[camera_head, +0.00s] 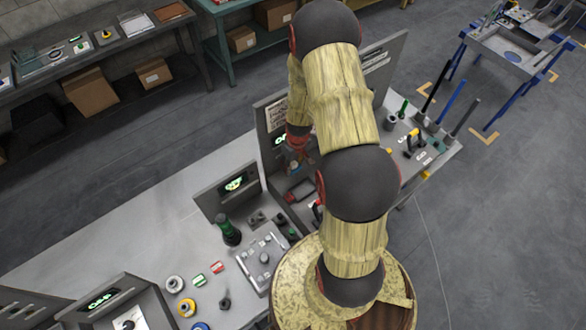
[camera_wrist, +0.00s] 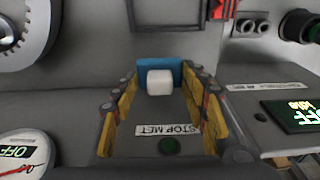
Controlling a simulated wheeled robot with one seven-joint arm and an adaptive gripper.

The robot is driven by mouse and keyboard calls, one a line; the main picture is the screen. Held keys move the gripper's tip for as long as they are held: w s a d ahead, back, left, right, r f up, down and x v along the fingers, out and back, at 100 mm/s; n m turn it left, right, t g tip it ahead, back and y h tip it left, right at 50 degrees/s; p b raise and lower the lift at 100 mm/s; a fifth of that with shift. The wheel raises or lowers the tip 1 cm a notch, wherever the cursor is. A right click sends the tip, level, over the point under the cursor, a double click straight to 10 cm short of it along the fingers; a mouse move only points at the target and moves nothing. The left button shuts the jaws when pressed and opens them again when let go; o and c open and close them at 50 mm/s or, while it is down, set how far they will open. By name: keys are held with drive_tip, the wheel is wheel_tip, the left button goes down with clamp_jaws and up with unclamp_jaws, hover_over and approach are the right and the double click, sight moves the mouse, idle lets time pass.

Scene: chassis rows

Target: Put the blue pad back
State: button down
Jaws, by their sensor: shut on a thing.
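In the wrist view the blue pad (camera_wrist: 174,69) shows between the tips of my gripper (camera_wrist: 160,80), with a white block (camera_wrist: 159,84) on its near side. The yellow-sided fingers stand at the pad's left and right edges and are shut on it. A grey surface lies behind and around the pad; whether the pad touches it I cannot tell.
A dial gauge (camera_wrist: 22,156) and grey gear (camera_wrist: 22,32) are at left, an OFF display (camera_wrist: 292,112) at right. The grey bench (camera_head: 150,215) has free room at left.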

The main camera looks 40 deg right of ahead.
sight(293, 168)
drive_tip(key=shift+w+f, duration=0.15)
drive_tip(key=shift+f, duration=0.1)
drive_tip(key=shift+w+d+f+b, duration=0.1)
drive_tip(key=shift+f+b, duration=0.7)
drive_tip(key=shift+f, duration=0.75)
drive_tip(key=shift+f, duration=0.1)
drive_tip(key=c, duration=1)
unclamp_jaws()
